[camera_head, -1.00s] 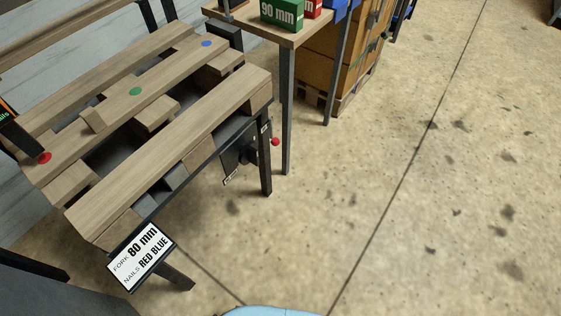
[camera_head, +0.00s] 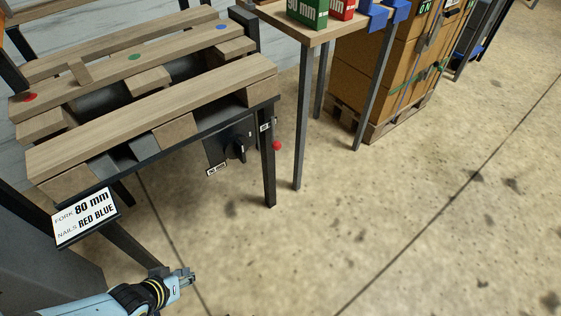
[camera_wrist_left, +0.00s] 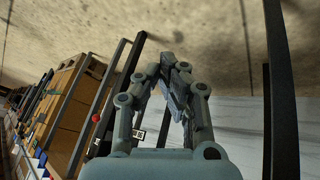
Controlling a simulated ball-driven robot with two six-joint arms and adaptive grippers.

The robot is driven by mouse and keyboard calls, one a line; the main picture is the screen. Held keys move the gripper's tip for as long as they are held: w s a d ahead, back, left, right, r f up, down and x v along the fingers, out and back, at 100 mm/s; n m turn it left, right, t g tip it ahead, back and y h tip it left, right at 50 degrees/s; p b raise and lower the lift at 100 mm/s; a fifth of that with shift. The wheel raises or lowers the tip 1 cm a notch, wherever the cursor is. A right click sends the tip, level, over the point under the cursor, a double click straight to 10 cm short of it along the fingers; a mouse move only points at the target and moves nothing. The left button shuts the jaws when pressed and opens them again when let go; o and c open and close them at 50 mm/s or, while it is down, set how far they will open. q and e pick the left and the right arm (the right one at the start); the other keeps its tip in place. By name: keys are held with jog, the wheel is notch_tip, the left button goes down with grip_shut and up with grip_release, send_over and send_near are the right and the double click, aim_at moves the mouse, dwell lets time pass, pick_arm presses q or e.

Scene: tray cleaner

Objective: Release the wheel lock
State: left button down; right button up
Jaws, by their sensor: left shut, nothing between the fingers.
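A small red ball-shaped knob (camera_head: 277,145) sticks out beside the front right leg of the pallet table. To its left, a black rotary handle (camera_head: 238,148) sits on a dark panel under the table edge, with small labels too small to read. I cannot tell which of these is the wheel lock. My left gripper (camera_head: 188,277) is shut and empty, low in front of the table, well apart from both. In the left wrist view its fingers (camera_wrist_left: 174,68) are closed together, and the red knob (camera_wrist_left: 96,118) shows to their left. My right gripper is not in view.
A wooden pallet (camera_head: 150,118) with coloured dots lies on the table. A sign (camera_head: 86,218) reads "FORK 80 mm, NAILS RED BLUE". A side table (camera_head: 318,35) holds green and red boxes. Cartons (camera_head: 380,75) stand behind it. The floor (camera_head: 420,210) to the right is clear.

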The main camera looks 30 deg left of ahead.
pick_arm(q)
jog(key=w+a+n+t+h+b, duration=0.2)
jog(key=w+n+t+b, duration=0.2)
jog(key=w+b, duration=1)
jog(key=w+a+n+t+h+b, duration=0.2)
jog(key=w+n+t+b, duration=0.3)
jog(key=w+t+b, duration=0.4)
jog(key=w+h+b, duration=0.1)
jog(key=w+b, duration=0.4)
jog(key=b, duration=0.3)
jog(key=shift+w+a+f, duration=0.25)
jog(key=shift+w, duration=0.15)
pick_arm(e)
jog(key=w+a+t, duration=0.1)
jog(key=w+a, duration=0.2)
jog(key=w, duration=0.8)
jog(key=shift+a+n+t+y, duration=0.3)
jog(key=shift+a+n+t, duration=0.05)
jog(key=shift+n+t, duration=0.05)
pick_arm(q)
jog(key=shift+r, duration=0.1)
jog(key=shift+w, duration=0.15)
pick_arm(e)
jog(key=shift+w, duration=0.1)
